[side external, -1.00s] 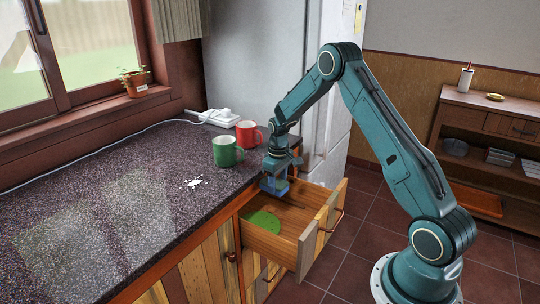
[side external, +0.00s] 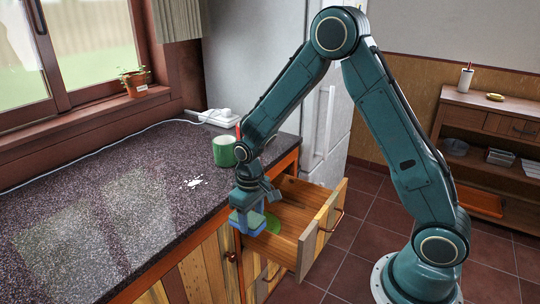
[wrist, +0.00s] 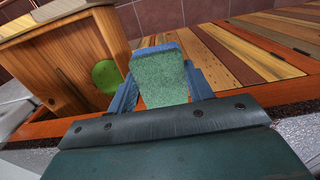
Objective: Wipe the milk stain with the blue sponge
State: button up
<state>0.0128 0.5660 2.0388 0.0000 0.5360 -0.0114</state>
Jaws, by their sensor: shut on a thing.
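The blue sponge (side external: 253,222) is held in my gripper (side external: 245,212), which is shut on it, over the open drawer near the counter's front edge. In the wrist view the sponge (wrist: 160,78) shows a greenish face between the two blue fingers of my gripper (wrist: 163,88). The white milk stain (side external: 193,182) lies on the dark speckled counter (side external: 100,215), left of my gripper and apart from it. The stain is not seen in the wrist view.
The open drawer (side external: 309,226) holds a green item (wrist: 107,75). A power strip (side external: 218,117) with a cable lies at the back.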

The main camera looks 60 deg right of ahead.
jog(key=shift+w+a+r+m, duration=0.3)
jog(key=shift+w+a+m, duration=0.1)
jog(key=shift+m, duration=0.2)
jog(key=shift+w+a+r+m, duration=0.25)
jog(key=shift+a+m, duration=0.15)
jog(key=shift+m, duration=0.2)
jog(key=shift+w+a+r+m, duration=0.35)
jog(key=shift+a+r+m, duration=0.15)
jog(key=shift+m, duration=0.3)
jog(key=w+a+r+m, duration=0.3)
jog(key=w+a+r, duration=0.2)
jog(key=a, duration=0.1)
jog(key=w+d+r+n, duration=0.2)
jog(key=w+d+n, duration=0.1)
jog(key=w+n, duration=0.4)
jog(key=w+d+r+n, duration=0.2)
jog(key=w+d+n, duration=0.2)
jog(key=w+n, duration=0.4)
jog(key=shift+r, duration=0.4)
jog(key=shift+s+f, duration=0.1)
